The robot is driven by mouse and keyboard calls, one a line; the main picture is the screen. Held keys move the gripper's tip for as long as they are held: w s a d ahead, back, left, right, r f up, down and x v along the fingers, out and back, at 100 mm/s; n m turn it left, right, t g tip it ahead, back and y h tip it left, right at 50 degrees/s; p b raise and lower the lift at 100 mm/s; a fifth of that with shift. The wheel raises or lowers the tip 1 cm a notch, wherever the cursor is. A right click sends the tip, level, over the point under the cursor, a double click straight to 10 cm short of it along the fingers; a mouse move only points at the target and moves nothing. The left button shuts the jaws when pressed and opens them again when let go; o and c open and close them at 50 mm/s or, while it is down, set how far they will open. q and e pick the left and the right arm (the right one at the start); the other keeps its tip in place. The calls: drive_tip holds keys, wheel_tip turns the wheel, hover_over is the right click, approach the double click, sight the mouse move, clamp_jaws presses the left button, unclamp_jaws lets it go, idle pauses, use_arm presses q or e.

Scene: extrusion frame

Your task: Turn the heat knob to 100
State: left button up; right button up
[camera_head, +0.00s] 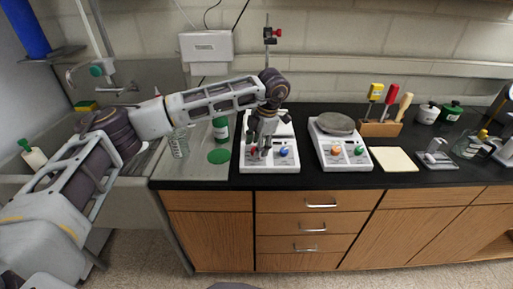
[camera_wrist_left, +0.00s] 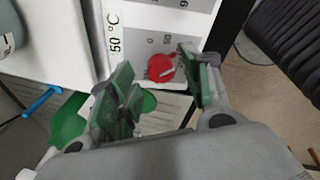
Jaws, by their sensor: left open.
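A white hotplate (camera_head: 272,166) stands on the black bench, with a red knob (camera_head: 253,150) and a blue knob (camera_head: 283,152) on its front panel. In the left wrist view the red knob (camera_wrist_left: 161,68) sits on a grey dial face with printed numbers, next to a "50 °C" label (camera_wrist_left: 115,38). Its pointer setting cannot be read clearly. My left gripper (camera_head: 261,147) is over the front of this hotplate. In the wrist view its green-padded fingers (camera_wrist_left: 158,82) are apart, with the red knob seen between them; contact is not visible. My right gripper is not in view.
A second device (camera_head: 341,153) with a round grey top and orange and green knobs stands to the right. Green-capped glassware (camera_head: 220,128) is on the left, near the sink. A tool block (camera_head: 380,128) and a pale pad (camera_head: 394,159) are farther right.

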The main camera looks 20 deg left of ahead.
use_arm(q)
drive_tip(key=v, duration=1)
drive_tip(key=shift+r, duration=0.2)
drive_tip(key=shift+d+f, duration=0.1)
